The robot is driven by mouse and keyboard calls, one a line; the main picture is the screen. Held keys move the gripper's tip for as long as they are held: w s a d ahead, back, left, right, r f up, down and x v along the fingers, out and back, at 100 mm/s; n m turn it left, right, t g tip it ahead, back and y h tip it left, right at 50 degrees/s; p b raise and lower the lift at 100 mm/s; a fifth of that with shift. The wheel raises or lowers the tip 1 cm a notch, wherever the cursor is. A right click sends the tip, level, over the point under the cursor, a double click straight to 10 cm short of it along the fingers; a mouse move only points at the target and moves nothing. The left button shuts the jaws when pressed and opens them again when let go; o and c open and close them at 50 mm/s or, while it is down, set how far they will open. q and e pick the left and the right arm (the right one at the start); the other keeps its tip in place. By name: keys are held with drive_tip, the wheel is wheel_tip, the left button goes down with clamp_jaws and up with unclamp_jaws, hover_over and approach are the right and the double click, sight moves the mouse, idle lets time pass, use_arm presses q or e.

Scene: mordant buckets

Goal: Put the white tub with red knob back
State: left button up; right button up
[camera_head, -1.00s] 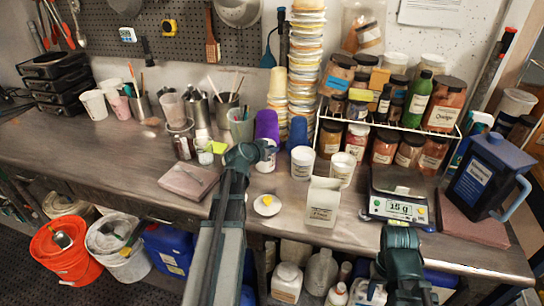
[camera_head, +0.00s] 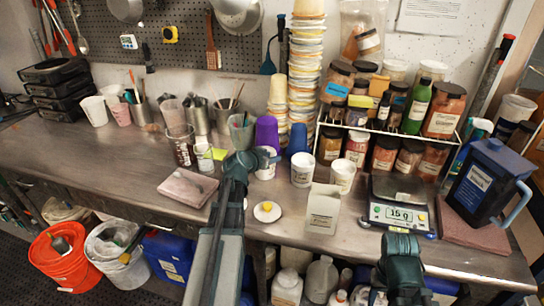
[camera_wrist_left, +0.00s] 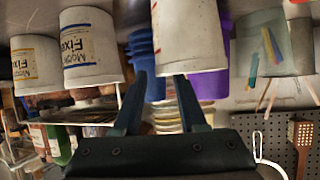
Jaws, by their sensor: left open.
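A white tub (camera_head: 265,170) stands on the bench beside my left gripper (camera_head: 262,159), partly hidden by it. In the left wrist view a white tub (camera_wrist_left: 188,35) is just ahead of my left gripper (camera_wrist_left: 165,88), which is open with its fingers apart. I cannot tell whether they touch it. Two more white tubs stand to the right, one (camera_head: 302,168) and another (camera_head: 342,176). A white lid with a yellow knob (camera_head: 267,211) lies on the bench in front. No red knob shows. My right arm shows low at the right, but its gripper fingers do not.
A white carton (camera_head: 322,209) and a scale (camera_head: 398,210) stand to the right. A wire shelf of jars (camera_head: 388,131) is behind. A purple cup (camera_head: 267,131), a blue cup (camera_head: 297,139) and a tall stack of tubs (camera_head: 306,60) stand behind the tub.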

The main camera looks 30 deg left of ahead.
use_arm(q)
drive_tip(key=p+v, duration=0.4)
drive_tip(key=v, duration=0.7)
drive_tip(key=shift+p, duration=0.3)
use_arm(e)
wheel_tip(320, 180, up, 5)
drive_tip(key=shift+r, duration=0.1)
use_arm(q)
drive_tip(key=shift+s, duration=0.1)
